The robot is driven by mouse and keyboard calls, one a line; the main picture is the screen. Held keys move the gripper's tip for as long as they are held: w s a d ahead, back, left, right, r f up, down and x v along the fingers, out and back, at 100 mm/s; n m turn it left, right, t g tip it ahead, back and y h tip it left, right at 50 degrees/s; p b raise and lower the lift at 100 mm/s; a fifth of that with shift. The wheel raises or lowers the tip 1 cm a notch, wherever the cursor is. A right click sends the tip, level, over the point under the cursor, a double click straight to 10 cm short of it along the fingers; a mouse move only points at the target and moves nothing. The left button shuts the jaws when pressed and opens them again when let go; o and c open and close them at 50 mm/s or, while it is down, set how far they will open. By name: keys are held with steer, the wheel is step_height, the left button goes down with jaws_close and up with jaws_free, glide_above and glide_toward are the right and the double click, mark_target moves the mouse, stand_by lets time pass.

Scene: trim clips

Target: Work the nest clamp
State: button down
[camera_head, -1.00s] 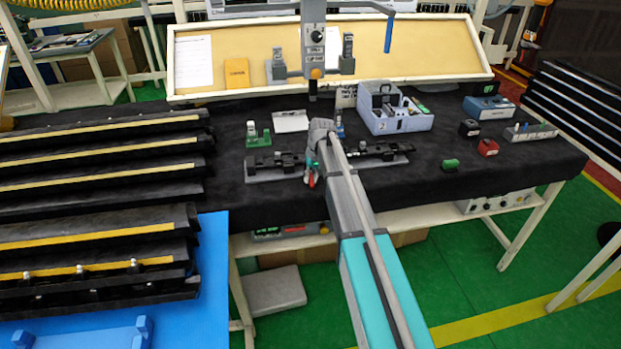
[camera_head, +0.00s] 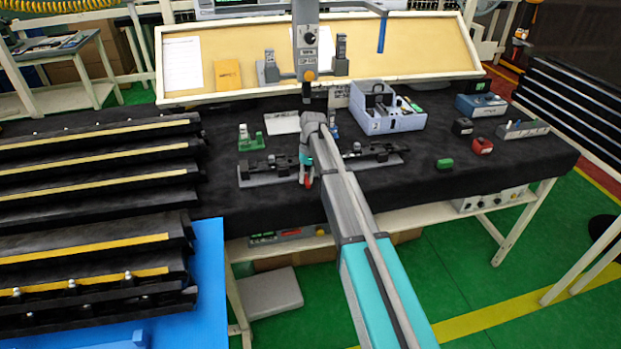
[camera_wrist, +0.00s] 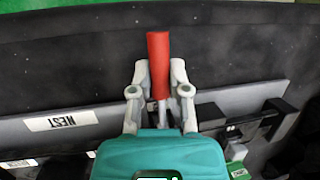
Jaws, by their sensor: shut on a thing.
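The nest clamp's red handle (camera_wrist: 158,62) stands between my two finger pads in the wrist view, its free end pointing up the picture. My gripper (camera_wrist: 159,92) is shut on this handle. The clamp's lower part is mostly hidden behind my teal gripper body. The grey nest plate (camera_wrist: 110,126) carries a white NEST label (camera_wrist: 61,121) to the left of the handle. In the head view, my gripper (camera_head: 306,165) is at the front edge of the dark fixture, with the red handle (camera_head: 309,182) showing just below it.
A green block with a label (camera_wrist: 236,152) and a black bracket (camera_wrist: 268,118) are close on the right. In the head view, a green stand (camera_head: 252,143) and a grey-blue box (camera_head: 386,118) stand behind the fixture. Dark bench cloth in front is clear.

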stand_by(0.3)
steer(key=c, duration=0.6)
jaws_free()
steer(key=shift+s, duration=0.1)
steer(key=shift+c, duration=1)
steer(key=shift+s+d, duration=0.15)
steer(key=shift+s, duration=0.3)
steer(key=c, duration=0.4)
steer(key=s+d+t, duration=0.1)
steer(key=s+d, duration=0.2)
steer(key=s, duration=0.6)
steer(key=s+d+m+t+h, duration=0.1)
steer(key=s+d, duration=0.3)
steer(key=s, duration=0.5)
steer(key=s+d+f+m+t, duration=0.1)
steer(key=s+d, duration=0.2)
steer(key=s, duration=0.6)
steer(key=shift+d+h, duration=0.4)
jaws_close()
steer(key=w+a+r+m+y+p, duration=0.1)
steer(key=w+r+m+y, duration=0.2)
steer(key=w+m, duration=0.5)
steer(key=w+a+r+m+y+p, duration=0.1)
steer(key=w+r+m+y, duration=0.3)
steer(key=w, duration=1.5)
steer(key=shift+a+m+y, duration=0.5)
steer(key=shift+m, duration=1.5)
